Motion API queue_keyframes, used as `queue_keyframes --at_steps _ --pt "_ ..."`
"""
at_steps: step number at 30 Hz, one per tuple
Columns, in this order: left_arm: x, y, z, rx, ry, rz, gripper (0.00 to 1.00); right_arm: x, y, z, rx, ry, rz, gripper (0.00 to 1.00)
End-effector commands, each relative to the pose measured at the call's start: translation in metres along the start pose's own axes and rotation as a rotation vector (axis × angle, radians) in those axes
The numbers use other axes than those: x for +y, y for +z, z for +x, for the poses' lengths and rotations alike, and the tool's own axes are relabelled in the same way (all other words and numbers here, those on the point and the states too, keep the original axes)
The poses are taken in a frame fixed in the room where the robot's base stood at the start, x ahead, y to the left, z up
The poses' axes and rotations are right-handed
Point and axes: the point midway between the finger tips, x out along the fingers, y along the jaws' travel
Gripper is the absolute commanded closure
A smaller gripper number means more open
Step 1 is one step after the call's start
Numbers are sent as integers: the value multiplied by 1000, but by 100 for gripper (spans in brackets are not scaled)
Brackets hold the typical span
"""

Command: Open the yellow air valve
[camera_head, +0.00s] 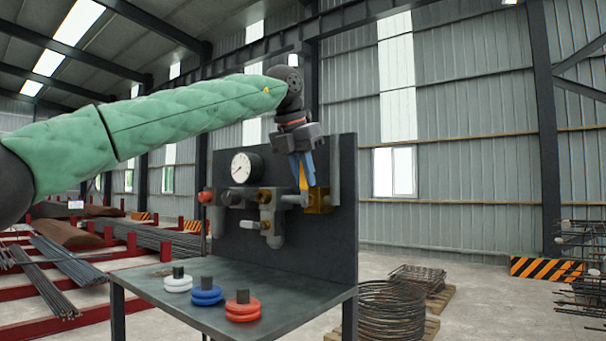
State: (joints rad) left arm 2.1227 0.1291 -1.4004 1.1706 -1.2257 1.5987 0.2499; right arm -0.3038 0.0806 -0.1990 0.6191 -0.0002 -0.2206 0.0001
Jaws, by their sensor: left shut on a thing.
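The yellow air valve (318,200) sits at the right end of the grey pipework on the dark upright panel. Its thin yellow handle (303,178) stands roughly upright above the body. My left gripper (303,175) reaches down from above, with its arm coming in from the left. Its blue fingers are shut on the yellow handle and partly hide it. My right gripper is not in view.
A round gauge (246,167) and a red knob (206,197) are left of the valve. White, blue (207,293) and red (243,307) rings stand on the dark bench (290,291) below.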

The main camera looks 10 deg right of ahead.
Motion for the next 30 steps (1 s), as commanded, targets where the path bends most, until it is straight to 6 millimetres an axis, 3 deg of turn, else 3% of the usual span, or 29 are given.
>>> queue_keyframes --at_steps 11,30 --pt "5 0 2 0 -43 -21 100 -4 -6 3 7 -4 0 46" --pt "32 -3 8 -1 -441 -187 100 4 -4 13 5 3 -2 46"
